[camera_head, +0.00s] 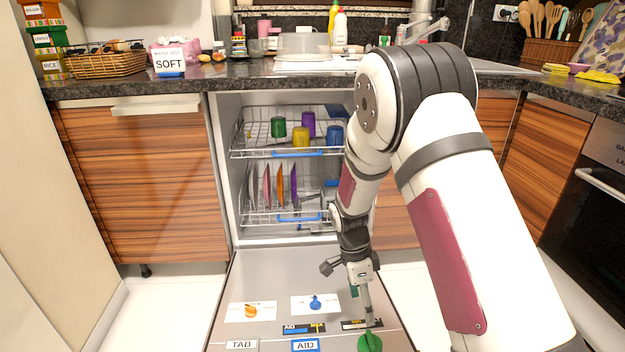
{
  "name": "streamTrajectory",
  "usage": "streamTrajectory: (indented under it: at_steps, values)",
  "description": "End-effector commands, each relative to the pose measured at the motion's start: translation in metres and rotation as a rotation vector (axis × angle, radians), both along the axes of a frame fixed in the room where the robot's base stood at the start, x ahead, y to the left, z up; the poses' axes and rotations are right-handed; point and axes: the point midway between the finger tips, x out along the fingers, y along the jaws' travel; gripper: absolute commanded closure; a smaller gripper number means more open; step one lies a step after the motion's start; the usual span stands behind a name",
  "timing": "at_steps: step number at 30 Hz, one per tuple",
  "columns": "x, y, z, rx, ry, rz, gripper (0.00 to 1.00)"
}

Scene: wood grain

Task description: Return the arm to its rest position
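My arm reaches in from the lower right, bends at a large dark-banded elbow and points down over the open dishwasher door (270,275). My gripper (367,318) hangs low over the right part of the door. Its fingers are small and seen nearly edge-on, so I cannot tell whether they are open. A green round piece (370,343) shows just below the fingertips; whether they touch it is unclear. Another bit of green shows behind the gripper. My arm hides part of the dishwasher's right side.
The upper rack (290,153) holds green, purple, yellow and blue cups; the lower rack (285,219) holds several plates. The door carries an orange piece (251,311), a blue piece (315,302) and labels. The counter (230,78) runs behind, with a basket (105,63) and SOFT box (169,62).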

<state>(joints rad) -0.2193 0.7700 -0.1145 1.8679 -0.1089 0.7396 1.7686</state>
Motion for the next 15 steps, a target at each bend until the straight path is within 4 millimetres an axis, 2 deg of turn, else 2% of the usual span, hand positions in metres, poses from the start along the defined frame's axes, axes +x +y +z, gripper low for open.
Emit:
streamTrajectory:
  at_steps: [5,7,11,15]
  values:
    - [-0.010,-0.003,0.054,0.048,-0.006,0.106,0.26]
    - [-0.019,-0.005,0.083,0.076,-0.005,0.175,0.26]
    - [-0.043,-0.009,0.134,0.125,-0.005,0.311,0.26]
    - [-0.076,-0.014,0.181,0.173,-0.008,0.462,0.26]
